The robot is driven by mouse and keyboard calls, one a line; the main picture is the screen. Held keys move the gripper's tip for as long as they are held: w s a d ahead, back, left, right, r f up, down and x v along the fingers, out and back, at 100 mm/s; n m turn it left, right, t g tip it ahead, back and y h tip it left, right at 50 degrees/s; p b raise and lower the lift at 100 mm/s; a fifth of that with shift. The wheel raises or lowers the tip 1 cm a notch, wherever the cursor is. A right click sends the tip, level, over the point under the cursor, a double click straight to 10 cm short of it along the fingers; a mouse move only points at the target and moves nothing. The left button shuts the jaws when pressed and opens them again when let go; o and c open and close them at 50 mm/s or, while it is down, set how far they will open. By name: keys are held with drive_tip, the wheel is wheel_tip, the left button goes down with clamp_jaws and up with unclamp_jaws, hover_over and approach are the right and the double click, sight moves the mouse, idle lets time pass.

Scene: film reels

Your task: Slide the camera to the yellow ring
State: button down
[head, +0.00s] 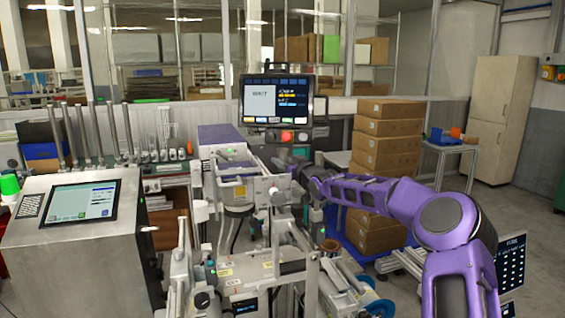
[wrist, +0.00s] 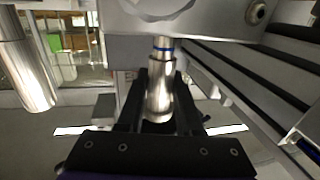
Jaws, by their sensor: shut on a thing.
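In the wrist view, the two dark fingers of my gripper (wrist: 161,84) are shut on a shiny metal post (wrist: 160,98). The post meets a grey metal block (wrist: 165,14) at the top of the view. I cannot tell whether this block is part of the camera. In the head view, my gripper (head: 280,163) is at the middle of the machine, below the monitor, and its fingertips are too small to make out. I cannot pick out the yellow ring in either view.
Dark rails (wrist: 240,75) run diagonally right of the post in the wrist view. A second metal cylinder (wrist: 22,75) hangs at left. In the head view, a monitor (head: 276,100) stands above the machine, and stacked cardboard boxes (head: 385,150) stand behind my arm.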

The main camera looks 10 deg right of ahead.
sight(282, 171)
idle(0.3)
wheel_tip(282, 171, down, 3)
drive_tip(key=shift+f+b, duration=0.2)
drive_tip(key=shift+b, duration=0.55)
drive_tip(key=c, duration=0.6)
unclamp_jaws()
drive_tip(key=shift+r, duration=0.15)
drive_tip(key=shift+s, duration=0.1)
drive_tip(key=b+v, duration=0.1)
drive_tip(key=v, duration=1.6)
drive_tip(key=shift+s+d, duration=0.1)
drive_tip(key=shift+d, duration=0.05)
